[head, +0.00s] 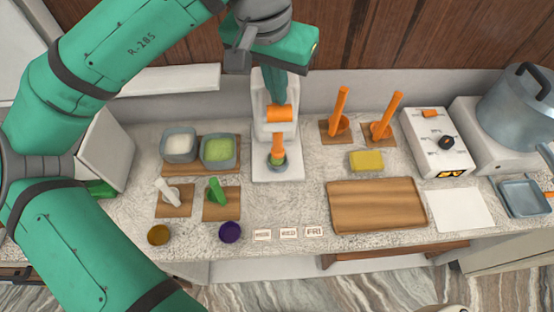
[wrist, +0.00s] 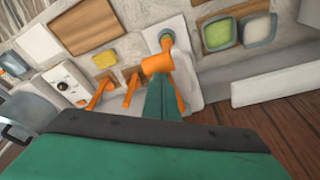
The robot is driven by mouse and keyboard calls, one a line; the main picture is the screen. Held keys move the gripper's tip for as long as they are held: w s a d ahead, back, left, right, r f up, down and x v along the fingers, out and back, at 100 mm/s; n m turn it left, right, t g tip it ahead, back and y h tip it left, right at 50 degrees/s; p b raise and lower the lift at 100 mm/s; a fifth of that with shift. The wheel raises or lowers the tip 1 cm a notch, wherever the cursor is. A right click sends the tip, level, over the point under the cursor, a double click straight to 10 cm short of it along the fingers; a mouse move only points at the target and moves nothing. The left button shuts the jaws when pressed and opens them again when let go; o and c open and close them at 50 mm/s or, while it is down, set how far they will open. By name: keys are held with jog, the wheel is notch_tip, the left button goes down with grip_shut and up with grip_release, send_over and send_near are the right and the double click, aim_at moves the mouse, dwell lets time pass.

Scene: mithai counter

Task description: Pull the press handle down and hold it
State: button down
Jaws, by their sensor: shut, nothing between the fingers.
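The white press (head: 262,130) stands at the back middle of the counter. Its orange handle (head: 280,114) has a thick horizontal grip, and an orange plunger (head: 278,146) reaches down toward a small grey cup (head: 278,163) with green in it. My gripper (head: 276,97) is shut and empty, its teal fingers pointing down right above the orange handle. In the wrist view, my fingertips (wrist: 161,80) end at the handle (wrist: 157,65); I cannot tell whether they touch it. The cup's inside is mostly hidden by the plunger.
Two bowls on a wooden tray (head: 170,172) stand left of the press. Orange tools (head: 341,110) on wooden mats, a yellow block (head: 366,161) and an empty wooden board (head: 377,205) lie right. A pot (head: 515,115) stands far right. A wall rises close behind.

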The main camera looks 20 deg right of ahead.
notch_tip(320, 180, up, 12)
dwell(1.1)
dwell(0.5)
